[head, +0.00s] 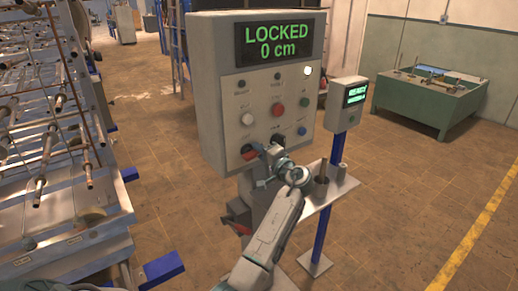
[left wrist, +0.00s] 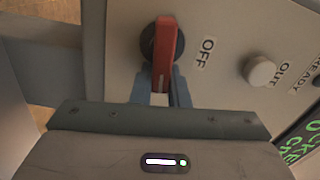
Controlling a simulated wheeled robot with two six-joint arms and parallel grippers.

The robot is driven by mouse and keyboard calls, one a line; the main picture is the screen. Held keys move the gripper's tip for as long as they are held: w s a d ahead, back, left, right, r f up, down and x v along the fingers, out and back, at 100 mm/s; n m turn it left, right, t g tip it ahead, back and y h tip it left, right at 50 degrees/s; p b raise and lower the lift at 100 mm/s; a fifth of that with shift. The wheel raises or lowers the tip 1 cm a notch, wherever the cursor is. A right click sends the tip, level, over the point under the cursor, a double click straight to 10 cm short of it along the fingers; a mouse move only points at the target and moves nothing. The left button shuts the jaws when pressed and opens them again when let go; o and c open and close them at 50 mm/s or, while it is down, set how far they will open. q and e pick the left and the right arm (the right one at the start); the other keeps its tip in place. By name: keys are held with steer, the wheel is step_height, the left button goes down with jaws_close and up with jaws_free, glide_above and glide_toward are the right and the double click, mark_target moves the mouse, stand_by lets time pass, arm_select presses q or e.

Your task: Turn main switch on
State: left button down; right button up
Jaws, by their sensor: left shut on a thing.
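The main switch is a red bar handle (left wrist: 165,48) on a round black base, low on the grey control box (head: 205,90). An OFF label (left wrist: 205,52) is on the panel beside it in the left wrist view. In the head view the switch (head: 248,154) is partly hidden by my left gripper (head: 260,163). The two fingers of my left gripper (left wrist: 160,84) are closed on the red handle, one on each side. The display (head: 278,42) reads LOCKED, 0 cm. My right gripper is not in view.
Several other buttons, including a red one (head: 278,110) and a white one (head: 247,119), sit above the switch. A small screen box (head: 336,103) on a blue post and a metal shelf (head: 322,193) stand to the right. A metal rack (head: 60,130) stands at left.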

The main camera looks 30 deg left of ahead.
arm_select(q)
steer(key=shift+f+m, duration=0.15)
steer(key=shift+m, duration=0.65)
steer(key=c, duration=1.4)
jaws_free()
steer(key=shift+f, duration=0.1)
